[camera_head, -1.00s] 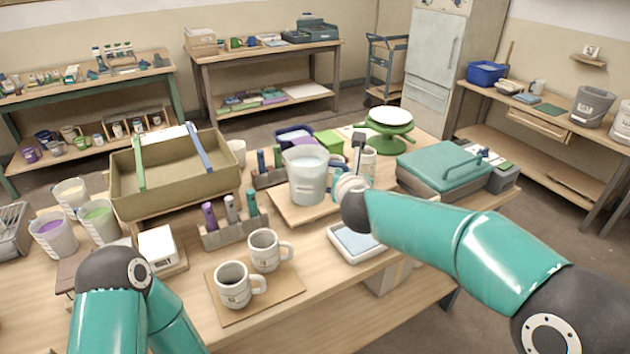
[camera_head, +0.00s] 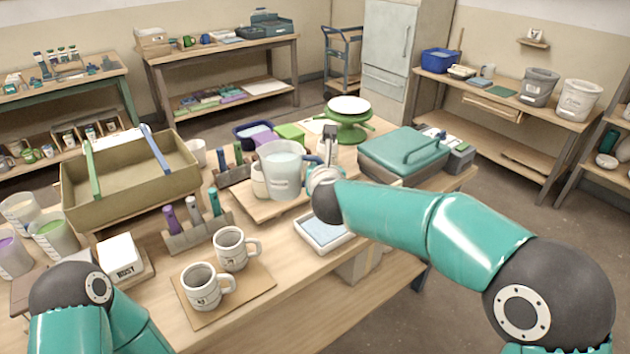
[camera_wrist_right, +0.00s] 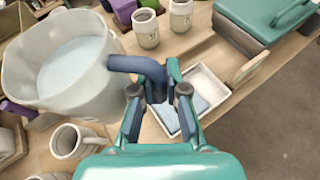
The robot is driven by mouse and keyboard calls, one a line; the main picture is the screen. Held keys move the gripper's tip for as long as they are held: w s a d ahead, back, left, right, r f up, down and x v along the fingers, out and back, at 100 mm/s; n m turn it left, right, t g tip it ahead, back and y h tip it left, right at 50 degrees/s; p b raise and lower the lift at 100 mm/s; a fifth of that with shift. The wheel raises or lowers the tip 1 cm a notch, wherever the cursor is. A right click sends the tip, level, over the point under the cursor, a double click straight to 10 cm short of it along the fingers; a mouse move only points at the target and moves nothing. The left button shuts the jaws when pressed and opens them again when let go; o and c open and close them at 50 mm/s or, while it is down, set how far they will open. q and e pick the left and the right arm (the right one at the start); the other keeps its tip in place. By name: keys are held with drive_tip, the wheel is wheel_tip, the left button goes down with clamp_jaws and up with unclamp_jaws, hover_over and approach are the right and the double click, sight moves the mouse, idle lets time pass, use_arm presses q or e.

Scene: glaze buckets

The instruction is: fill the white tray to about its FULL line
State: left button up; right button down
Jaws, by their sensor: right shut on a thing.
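A translucent white bucket (camera_head: 283,172) holds pale blue liquid and looks roughly upright over the wooden board left of the white tray. In the right wrist view the bucket (camera_wrist_right: 70,70) fills the left side, and its blue handle (camera_wrist_right: 138,66) reaches between my fingers. My right gripper (camera_wrist_right: 158,98) is shut on this handle. The white tray (camera_head: 322,233) lies on the table, partly behind my right arm, with a pale blue inside. It also shows beyond my fingers in the wrist view (camera_wrist_right: 221,91). I cannot make out its FULL line. My left gripper is out of view.
Two mugs (camera_head: 230,248) stand on a board in front. A teal lidded box (camera_head: 405,155) stands right of the bucket, a tool holder (camera_head: 190,232) to its left. A large olive bin (camera_head: 125,185) stands farther left. The table's front edge is close to the tray.

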drive_tip(key=d+f+h+b, duration=0.1)
drive_tip(key=d+f+h, duration=0.2)
drive_tip(key=d, duration=0.7)
drive_tip(key=d+f+m+g+h+b, duration=0.1)
drive_tip(key=d+f+h, duration=0.2)
drive_tip(key=d+f, duration=0.4)
drive_tip(key=d, duration=0.4)
idle(1.1)
drive_tip(key=shift+w, duration=0.1)
